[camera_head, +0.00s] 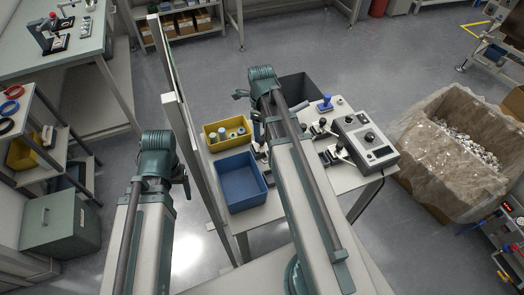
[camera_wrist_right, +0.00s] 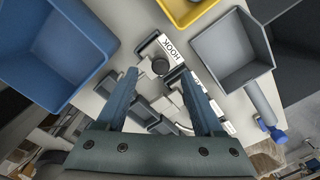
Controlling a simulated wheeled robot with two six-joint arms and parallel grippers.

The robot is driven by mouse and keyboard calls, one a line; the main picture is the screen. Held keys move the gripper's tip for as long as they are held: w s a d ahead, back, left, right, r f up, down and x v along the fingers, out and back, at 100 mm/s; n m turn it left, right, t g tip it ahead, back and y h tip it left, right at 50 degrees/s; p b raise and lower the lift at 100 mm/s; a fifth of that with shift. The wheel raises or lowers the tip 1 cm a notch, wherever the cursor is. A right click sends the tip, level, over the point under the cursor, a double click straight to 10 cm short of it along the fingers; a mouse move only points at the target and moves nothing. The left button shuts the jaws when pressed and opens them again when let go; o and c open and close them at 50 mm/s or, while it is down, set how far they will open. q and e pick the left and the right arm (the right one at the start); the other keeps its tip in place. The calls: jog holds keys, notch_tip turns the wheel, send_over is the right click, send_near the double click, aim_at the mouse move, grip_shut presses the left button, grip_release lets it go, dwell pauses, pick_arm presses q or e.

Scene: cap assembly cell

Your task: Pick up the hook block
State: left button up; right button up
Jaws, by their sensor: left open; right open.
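A white label reading HOOK (camera_wrist_right: 171,48) lies beside a small grey holder in the right wrist view. A grey part with a round knob (camera_wrist_right: 160,67), apparently the hook block, sits next to that label. My right gripper (camera_wrist_right: 161,78) is open above it, with this part between the fingertips in the picture and nothing held. In the head view my right arm hides most of this spot on the table. My left gripper (camera_head: 185,178) is off to the left, outside the table, and its fingers are hardly visible.
The table (camera_head: 222,152) carries a blue bin (camera_head: 240,182), a yellow bin (camera_head: 227,133) with several round parts, and a grey control box (camera_head: 366,140). A grey bin (camera_wrist_right: 232,48) lies right of the label. A metal post (camera_head: 199,165) stands between my arms.

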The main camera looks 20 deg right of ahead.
aim_at(264, 150)
notch_tip(264, 150, down, 4)
jog(key=b, duration=0.2)
jog(key=shift+r+b, duration=0.2)
jog(key=shift+b, duration=0.15)
jog(key=shift+r, duration=0.1)
grip_shut()
